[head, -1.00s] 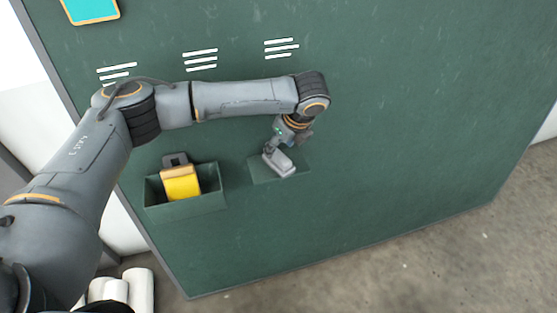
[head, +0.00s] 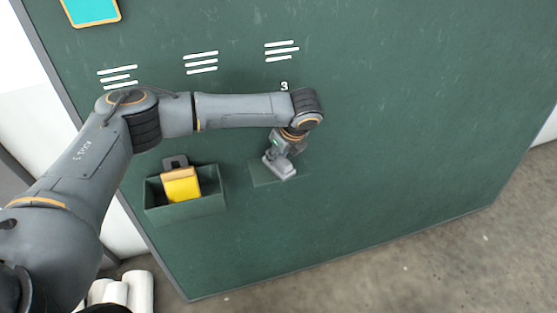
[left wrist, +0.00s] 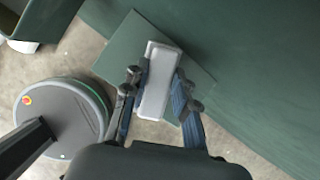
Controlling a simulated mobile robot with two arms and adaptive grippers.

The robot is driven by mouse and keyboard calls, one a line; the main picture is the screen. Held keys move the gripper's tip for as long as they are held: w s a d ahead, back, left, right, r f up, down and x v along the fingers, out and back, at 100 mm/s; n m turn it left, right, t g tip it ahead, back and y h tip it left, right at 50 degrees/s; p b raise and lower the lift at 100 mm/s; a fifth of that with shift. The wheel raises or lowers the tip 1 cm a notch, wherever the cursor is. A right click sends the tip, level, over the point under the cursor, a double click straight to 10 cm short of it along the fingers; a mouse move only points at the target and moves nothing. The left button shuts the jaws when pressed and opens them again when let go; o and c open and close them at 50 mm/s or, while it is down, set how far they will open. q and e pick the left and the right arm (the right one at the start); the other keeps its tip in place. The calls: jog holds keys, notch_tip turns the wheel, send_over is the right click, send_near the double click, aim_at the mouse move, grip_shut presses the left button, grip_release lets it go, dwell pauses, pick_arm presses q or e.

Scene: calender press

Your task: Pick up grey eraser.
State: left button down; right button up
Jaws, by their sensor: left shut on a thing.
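The grey eraser (head: 281,167) is a light grey block at a small green ledge (head: 263,178) on the green board. My left gripper (head: 279,157) is at the eraser from above, its fingers on either side of it. In the left wrist view the eraser (left wrist: 157,85) lies between the two fingers (left wrist: 160,92), with the ledge (left wrist: 125,55) behind it. The gripper is shut on the eraser. I cannot tell whether the eraser still touches the ledge. My right gripper is not in view.
A green box (head: 190,210) on the board, left of the ledge, holds a yellow thing (head: 182,186) and a dark one. White marks (head: 201,62) and a framed cyan panel (head: 92,8) are higher up. The board to the right is clear.

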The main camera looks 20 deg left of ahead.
pick_arm(q)
jog(key=shift+r, duration=0.55)
notch_tip(320, 180, up, 2)
jog(key=shift+r, duration=0.2)
jog(key=s+d+r, duration=0.4)
jog(key=s+r, duration=0.6)
jog(key=s, duration=0.4)
pick_arm(e)
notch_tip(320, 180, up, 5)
jog(key=p, duration=0.4)
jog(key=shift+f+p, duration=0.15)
jog(key=shift+p, duration=0.2)
pick_arm(q)
jog(key=s+a+n+g+h, duration=0.2)
jog(key=s+n+g, duration=0.1)
jog(key=n, duration=0.9)
jog(key=s+a+f+n+g+h, duration=0.1)
jog(key=s+a+n+g, duration=0.2)
jog(key=n, duration=0.9)
jog(key=shift+s+a+f+n+g+h, duration=0.2)
jog(key=shift+s+n+g+h, duration=0.3)
jog(key=shift+s, duration=0.45)
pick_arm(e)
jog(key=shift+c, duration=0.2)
